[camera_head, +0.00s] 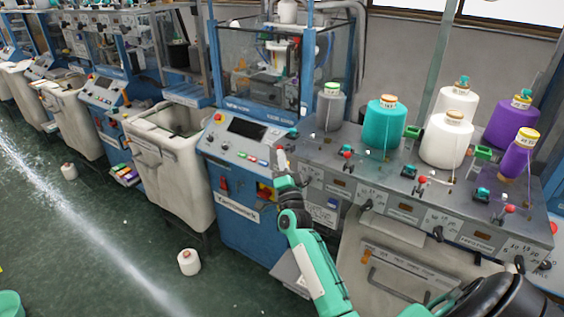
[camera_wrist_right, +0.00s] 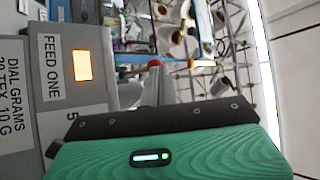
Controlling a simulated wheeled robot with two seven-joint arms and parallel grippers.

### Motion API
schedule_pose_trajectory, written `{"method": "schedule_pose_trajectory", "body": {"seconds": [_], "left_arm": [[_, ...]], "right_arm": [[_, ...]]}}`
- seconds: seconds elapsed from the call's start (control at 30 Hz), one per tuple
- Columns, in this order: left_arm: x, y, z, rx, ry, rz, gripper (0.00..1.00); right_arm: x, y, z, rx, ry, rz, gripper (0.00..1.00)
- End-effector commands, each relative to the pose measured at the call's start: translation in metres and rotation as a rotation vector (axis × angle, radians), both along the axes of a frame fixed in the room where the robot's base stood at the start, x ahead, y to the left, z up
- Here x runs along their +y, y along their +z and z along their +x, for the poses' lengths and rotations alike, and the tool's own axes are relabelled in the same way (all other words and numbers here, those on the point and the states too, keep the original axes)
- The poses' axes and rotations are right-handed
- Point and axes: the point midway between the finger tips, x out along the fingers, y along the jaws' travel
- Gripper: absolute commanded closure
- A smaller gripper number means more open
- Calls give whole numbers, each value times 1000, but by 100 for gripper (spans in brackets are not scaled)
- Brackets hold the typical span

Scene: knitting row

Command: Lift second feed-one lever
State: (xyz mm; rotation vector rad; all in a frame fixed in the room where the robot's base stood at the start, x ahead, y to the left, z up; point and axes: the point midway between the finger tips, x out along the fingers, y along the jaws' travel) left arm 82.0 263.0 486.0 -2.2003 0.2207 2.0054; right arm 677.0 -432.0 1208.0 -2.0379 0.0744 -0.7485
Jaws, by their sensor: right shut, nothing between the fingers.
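The grey feeder unit (camera_head: 322,172) carries a row of small red-knobbed levers. One red-knobbed lever (camera_head: 346,154) stands to the right of my right gripper, and others (camera_head: 421,181) stand farther right. My right gripper (camera_head: 281,158) is shut and empty at the left end of the unit; I cannot tell whether it touches anything. In the right wrist view, a FEED ONE label (camera_wrist_right: 52,58) and a lit orange window (camera_wrist_right: 82,65) are on a grey panel at left. A red-tipped grey stem (camera_wrist_right: 154,64) rises just beyond my gripper's dark edge. My left gripper is out of view.
Teal (camera_head: 384,130), white (camera_head: 446,142) and purple (camera_head: 520,155) yarn cones stand on the unit. A blue machine with a control panel (camera_head: 245,130) and a cream bin (camera_head: 172,165) are at left. Yarn cones (camera_head: 189,262) stand on the open green floor.

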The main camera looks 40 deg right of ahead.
Motion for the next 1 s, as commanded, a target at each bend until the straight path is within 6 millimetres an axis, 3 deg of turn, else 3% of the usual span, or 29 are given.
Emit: {"method": "schedule_pose_trajectory", "body": {"seconds": [0.6, 1.0], "left_arm": [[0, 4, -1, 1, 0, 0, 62], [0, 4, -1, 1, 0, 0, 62]], "right_arm": [[-20, 46, 8, -2, -2, -1, 100], [-24, 50, 10, 0, 0, -1, 100]]}}
